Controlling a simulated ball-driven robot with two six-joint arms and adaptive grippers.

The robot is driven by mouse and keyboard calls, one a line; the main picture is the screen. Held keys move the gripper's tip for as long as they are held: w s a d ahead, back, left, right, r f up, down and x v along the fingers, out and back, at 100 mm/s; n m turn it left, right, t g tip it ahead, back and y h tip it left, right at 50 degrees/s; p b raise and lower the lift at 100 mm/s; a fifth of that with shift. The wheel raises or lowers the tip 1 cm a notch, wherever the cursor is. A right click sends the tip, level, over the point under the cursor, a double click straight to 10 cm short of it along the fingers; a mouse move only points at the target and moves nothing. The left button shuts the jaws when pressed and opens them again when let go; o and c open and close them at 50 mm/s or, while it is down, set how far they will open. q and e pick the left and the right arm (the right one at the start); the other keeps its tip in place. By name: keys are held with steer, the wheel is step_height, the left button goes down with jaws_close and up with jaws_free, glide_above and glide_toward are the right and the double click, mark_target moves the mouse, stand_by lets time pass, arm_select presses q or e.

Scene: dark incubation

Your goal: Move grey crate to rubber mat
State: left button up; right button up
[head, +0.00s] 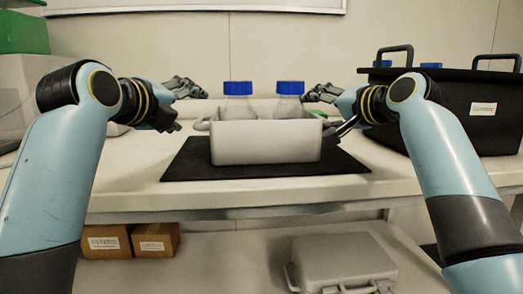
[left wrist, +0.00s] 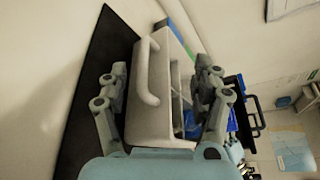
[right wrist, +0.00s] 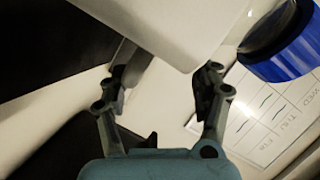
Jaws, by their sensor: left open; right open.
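The grey crate (head: 265,143), pale and box-shaped, stands upright on the black rubber mat (head: 190,168) in the head view. Two blue-capped bottles (head: 238,97) show above its rim. My left gripper (head: 188,106) is open at the crate's left end. In the left wrist view the crate's handle (left wrist: 152,72) lies between its spread fingers, apparently not gripped. My right gripper (head: 328,110) is open at the crate's right end. In the right wrist view the crate's underside or wall (right wrist: 165,25) is just beyond its fingers (right wrist: 167,78); whether they touch it is unclear.
A large black bin (head: 445,115) with upright handles stands on the bench to the right. A green box (head: 22,33) and pale containers are at the left. Cardboard boxes (head: 155,240) and a grey case (head: 345,262) sit on the lower shelf. The bench front is clear.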

steer(key=shift+s+d, duration=0.1)
steer(key=shift+s, duration=0.05)
arm_select(q)
steer(key=v, duration=0.4)
arm_select(e)
steer(key=v, duration=1.1)
steer(key=shift+s, duration=0.3)
steer(key=shift+d, duration=0.1)
